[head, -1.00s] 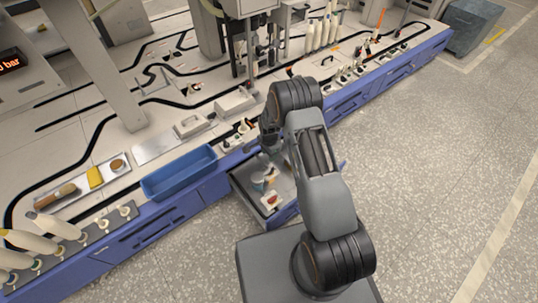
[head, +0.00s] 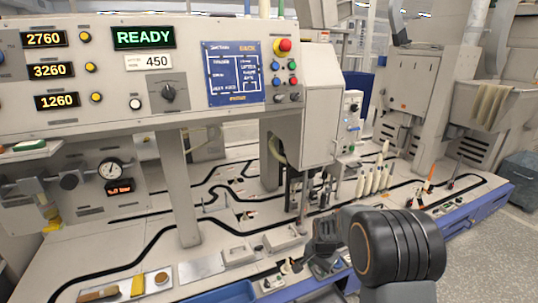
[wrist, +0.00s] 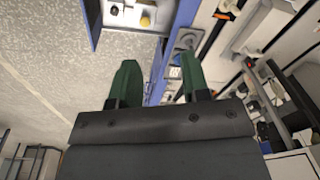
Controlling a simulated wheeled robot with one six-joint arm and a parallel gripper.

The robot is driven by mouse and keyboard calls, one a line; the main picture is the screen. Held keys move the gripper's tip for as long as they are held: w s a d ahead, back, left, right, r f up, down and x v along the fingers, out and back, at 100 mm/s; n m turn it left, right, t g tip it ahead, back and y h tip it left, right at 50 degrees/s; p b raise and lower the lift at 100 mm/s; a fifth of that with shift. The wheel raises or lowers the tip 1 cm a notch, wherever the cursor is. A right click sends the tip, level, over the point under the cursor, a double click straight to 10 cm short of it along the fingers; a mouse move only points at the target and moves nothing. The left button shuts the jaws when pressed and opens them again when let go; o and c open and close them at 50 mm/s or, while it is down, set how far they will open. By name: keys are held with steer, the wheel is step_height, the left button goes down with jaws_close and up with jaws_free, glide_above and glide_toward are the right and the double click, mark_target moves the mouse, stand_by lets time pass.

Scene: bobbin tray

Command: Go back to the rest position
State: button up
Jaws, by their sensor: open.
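My gripper (wrist: 160,82) shows in the wrist view with its two green fingers spread apart and nothing between them. Beyond the fingers are the blue bench front and the speckled floor. In the head view my arm stands at the lower right, in front of the bench (head: 120,250); the gripper's fingertips cannot be made out there. At the top of the wrist view is part of an open drawer (wrist: 95,32) with a few small objects inside, apart from the fingers.
A control panel with a READY display (head: 143,38) stands above the bench. A blue bin (head: 225,293) lies at the bench's front edge. A tray (head: 160,279) holds a yellow block and other items. White bobbins (head: 372,182) stand to the right.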

steer(key=s+r+n+p, duration=0.3)
steer(key=s+r+p, duration=0.3)
steer(key=r, duration=0.7)
steer(key=s+r+n+t+p, duration=0.1)
steer(key=s+r+n+p, duration=0.2)
steer(key=s+r+p, duration=0.4)
steer(key=s+r+n+t+p, duration=0.1)
steer(key=s+r+n+p, duration=0.2)
steer(key=r, duration=1.6)
steer(key=s+p, duration=0.3)
steer(key=s, duration=0.1)
steer(key=shift+s+p, duration=0.35)
steer(key=shift+s, duration=0.05)
